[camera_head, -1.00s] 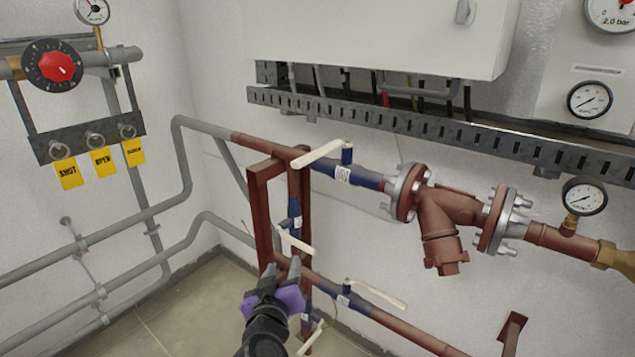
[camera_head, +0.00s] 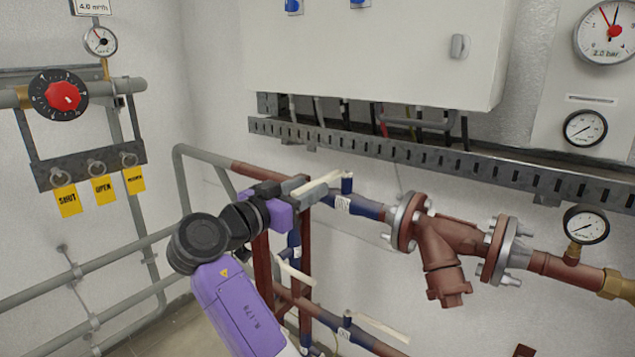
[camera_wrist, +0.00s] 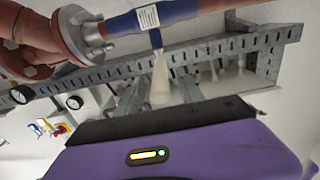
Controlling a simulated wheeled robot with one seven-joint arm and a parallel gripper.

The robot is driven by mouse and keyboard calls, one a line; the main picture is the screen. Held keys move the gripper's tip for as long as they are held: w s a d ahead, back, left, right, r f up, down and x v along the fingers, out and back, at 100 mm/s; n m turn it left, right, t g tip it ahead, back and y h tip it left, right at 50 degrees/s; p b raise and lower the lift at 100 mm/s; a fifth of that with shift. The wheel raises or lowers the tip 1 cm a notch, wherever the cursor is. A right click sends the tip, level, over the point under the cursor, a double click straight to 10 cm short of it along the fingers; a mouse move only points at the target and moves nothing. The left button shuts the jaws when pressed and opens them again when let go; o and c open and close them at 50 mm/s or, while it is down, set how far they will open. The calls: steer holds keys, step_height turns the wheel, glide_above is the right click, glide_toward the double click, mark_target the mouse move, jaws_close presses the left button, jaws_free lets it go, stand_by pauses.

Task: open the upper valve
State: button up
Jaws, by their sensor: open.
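The upper valve is a blue body (camera_head: 366,207) on the upper red-brown pipe, with a cream lever (camera_head: 322,186) reaching left from its stem. In the wrist view the blue valve body (camera_wrist: 182,12) is at the top, and its lever (camera_wrist: 160,82) points down toward my gripper. My gripper (camera_head: 304,189) is open at the free end of the lever. In the wrist view the lever's end lies between the two spread fingers, with room visible on each side. The head view hides part of the fingers and the lever's tip.
Below are a middle valve lever (camera_head: 295,272) and a lower valve lever (camera_head: 382,327). A slotted metal cable tray (camera_head: 420,155) runs behind and above the pipe. A flanged strainer (camera_head: 440,250) stands to the right. A red dial (camera_head: 62,97) is on the left.

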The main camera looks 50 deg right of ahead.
mark_target(317, 180)
steer(key=shift+w+d, duration=0.2)
steer(key=shift+d, duration=1.8)
jaws_close()
